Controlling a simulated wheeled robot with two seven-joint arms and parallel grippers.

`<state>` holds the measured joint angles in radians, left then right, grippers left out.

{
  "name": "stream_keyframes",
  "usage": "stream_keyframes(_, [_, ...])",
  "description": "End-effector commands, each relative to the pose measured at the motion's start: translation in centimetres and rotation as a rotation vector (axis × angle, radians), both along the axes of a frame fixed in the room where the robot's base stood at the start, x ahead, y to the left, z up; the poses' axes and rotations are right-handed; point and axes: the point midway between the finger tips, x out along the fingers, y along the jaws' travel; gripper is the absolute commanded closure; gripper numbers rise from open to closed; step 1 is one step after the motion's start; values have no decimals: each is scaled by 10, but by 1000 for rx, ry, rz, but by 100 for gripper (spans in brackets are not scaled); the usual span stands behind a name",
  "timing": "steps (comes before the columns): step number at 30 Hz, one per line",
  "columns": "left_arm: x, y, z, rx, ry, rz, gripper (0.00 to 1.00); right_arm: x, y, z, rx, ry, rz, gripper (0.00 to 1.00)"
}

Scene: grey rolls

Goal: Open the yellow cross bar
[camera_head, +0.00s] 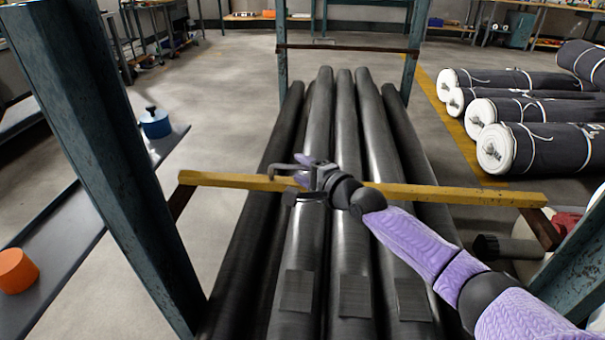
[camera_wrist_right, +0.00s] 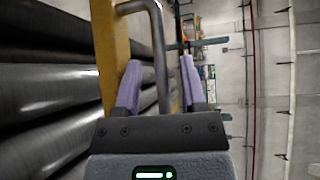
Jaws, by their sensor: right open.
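The yellow cross bar (camera_head: 450,194) lies across the front of the rack, in front of several dark rolls. It also shows upright at the left of the right wrist view (camera_wrist_right: 112,60). A bent grey metal handle (camera_head: 278,167) is fixed to the bar left of its middle. My right gripper (camera_head: 311,163) is at the handle. In the right wrist view, its open purple fingers stand on either side of the handle rod (camera_wrist_right: 159,50). I cannot tell whether either finger touches it. My left gripper is not in view.
Teal posts (camera_head: 110,150) flank the dark rolls (camera_head: 347,130). A shelf at the left holds a blue pot (camera_head: 155,124) and an orange cylinder (camera_head: 16,270). White-ended rolls (camera_head: 550,148) lie on the floor at the right.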

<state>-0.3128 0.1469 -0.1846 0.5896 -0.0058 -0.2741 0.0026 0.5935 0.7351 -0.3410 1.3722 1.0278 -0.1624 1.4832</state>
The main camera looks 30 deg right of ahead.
Motion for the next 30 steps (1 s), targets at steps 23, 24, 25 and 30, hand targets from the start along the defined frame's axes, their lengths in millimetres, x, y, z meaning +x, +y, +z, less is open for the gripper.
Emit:
stream_keyframes(23, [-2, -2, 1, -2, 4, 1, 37, 0, 0, 0, -1, 0, -1, 100])
stream_keyframes(24, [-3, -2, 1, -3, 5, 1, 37, 0, 0, 0, -1, 0, -1, 100])
stream_keyframes(25, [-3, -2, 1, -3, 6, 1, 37, 0, 0, 0, -1, 0, -1, 100])
stream_keyframes(30, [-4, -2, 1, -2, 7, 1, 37, 0, 0, 0, -1, 1, -1, 100])
